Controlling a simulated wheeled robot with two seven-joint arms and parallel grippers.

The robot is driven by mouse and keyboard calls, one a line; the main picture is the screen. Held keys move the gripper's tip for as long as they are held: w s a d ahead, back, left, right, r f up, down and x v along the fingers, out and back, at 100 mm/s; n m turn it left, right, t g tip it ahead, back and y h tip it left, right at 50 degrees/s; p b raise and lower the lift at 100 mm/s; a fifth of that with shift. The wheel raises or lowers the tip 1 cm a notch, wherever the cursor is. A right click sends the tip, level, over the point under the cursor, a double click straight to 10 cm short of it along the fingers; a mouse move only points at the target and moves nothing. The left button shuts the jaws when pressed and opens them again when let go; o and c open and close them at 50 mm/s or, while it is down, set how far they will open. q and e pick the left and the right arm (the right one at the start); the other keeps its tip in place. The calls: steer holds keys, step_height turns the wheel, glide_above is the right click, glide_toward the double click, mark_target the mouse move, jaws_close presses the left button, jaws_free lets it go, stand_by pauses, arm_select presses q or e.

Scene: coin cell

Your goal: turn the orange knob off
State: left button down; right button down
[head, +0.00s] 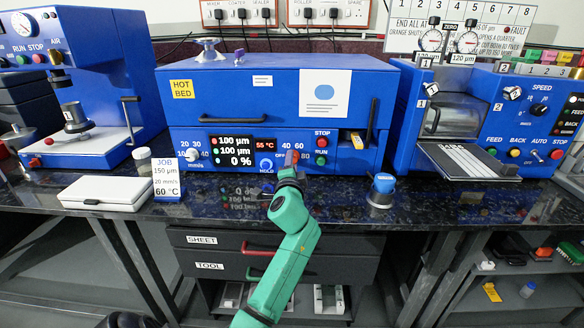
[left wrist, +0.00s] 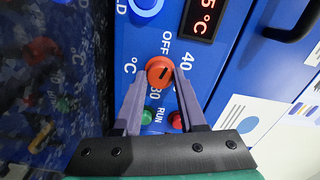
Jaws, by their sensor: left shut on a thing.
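The orange knob (left wrist: 160,71) shows in the left wrist view on the blue front panel, with a short dark mark on its face. The labels OFF, 40 and 80 stand around it; I cannot tell exactly which one the mark points at. My left gripper (left wrist: 157,84) is shut on the knob, one finger on each side. My right gripper is in neither view.
The display (head: 235,151) and blue HOLD knob (head: 266,165) are left of the gripper. A red STOP button (head: 322,142) and green RUN button (head: 321,160) are close on the right. A small blue-topped pot (head: 383,187) stands on the dark bench. A white case (head: 105,192) lies at left.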

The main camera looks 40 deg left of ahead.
arm_select(q)
steer(key=shift+f+n+b, duration=0.1)
steer(key=shift+n+b, duration=0.5)
steer(key=shift+n, duration=1.2)
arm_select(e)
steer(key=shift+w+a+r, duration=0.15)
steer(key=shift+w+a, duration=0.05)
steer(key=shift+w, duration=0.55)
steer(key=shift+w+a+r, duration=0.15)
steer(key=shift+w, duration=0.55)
arm_select(q)
steer(key=shift+c, duration=2.3)
jaws_free()
steer(key=shift+d, duration=0.1)
